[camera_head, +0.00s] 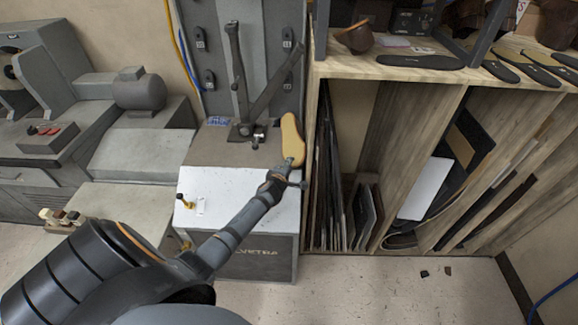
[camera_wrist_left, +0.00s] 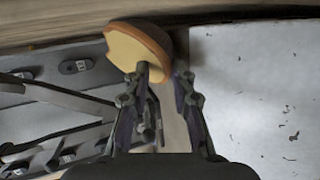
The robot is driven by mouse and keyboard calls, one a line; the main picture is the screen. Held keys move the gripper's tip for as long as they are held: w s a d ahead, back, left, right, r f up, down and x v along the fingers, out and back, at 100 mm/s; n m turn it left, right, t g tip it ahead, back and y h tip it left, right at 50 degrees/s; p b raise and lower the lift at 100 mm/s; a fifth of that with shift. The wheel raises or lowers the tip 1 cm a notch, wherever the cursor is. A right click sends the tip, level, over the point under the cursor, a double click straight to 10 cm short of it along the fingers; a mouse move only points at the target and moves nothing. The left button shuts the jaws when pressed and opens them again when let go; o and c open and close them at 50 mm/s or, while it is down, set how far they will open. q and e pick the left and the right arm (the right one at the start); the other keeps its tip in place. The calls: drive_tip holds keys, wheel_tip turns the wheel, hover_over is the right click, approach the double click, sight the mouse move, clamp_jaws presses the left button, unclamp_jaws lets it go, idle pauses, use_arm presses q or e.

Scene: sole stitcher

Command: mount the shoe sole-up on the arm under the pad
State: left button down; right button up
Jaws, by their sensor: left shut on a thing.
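The shoe (camera_head: 291,141) shows a tan sole with a brown edge, facing the head camera. It stands tilted beyond the fingertips of my left gripper (camera_head: 288,170), which is shut on it by one end. In the left wrist view the shoe (camera_wrist_left: 138,50) is at the top, ahead of my left gripper (camera_wrist_left: 160,88). The stitcher (camera_head: 240,95) is left of the shoe, with an upright post and a slanted bar meeting at a small metal part (camera_head: 245,132). The shoe is apart from that part. I cannot clearly make out the pad. My right gripper is not in view.
A white-topped cabinet (camera_head: 225,190) stands below the stitcher. A wooden shelf unit (camera_head: 350,68) rises close to the right of the shoe, with dark soles (camera_head: 420,61) on top. Grey machines (camera_head: 140,92) stand at left. The floor (camera_head: 400,290) at front right is mostly clear.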

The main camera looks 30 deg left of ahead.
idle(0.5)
use_arm(q)
wheel_tip(320, 180, up, 2)
drive_tip(key=shift+p, duration=0.65)
drive_tip(key=shift+r, duration=0.55)
drive_tip(key=s+d+r+p, duration=0.1)
drive_tip(key=s+d+r, duration=0.1)
drive_tip(key=s, duration=0.3)
drive_tip(key=s+d+r+p, duration=0.1)
drive_tip(key=s+d+r, duration=0.1)
drive_tip(key=s+d, duration=0.2)
drive_tip(key=shift+s+d, duration=0.2)
drive_tip(key=shift+s, duration=0.35)
drive_tip(key=shift+s+f, duration=0.15)
drive_tip(key=shift+f, duration=0.05)
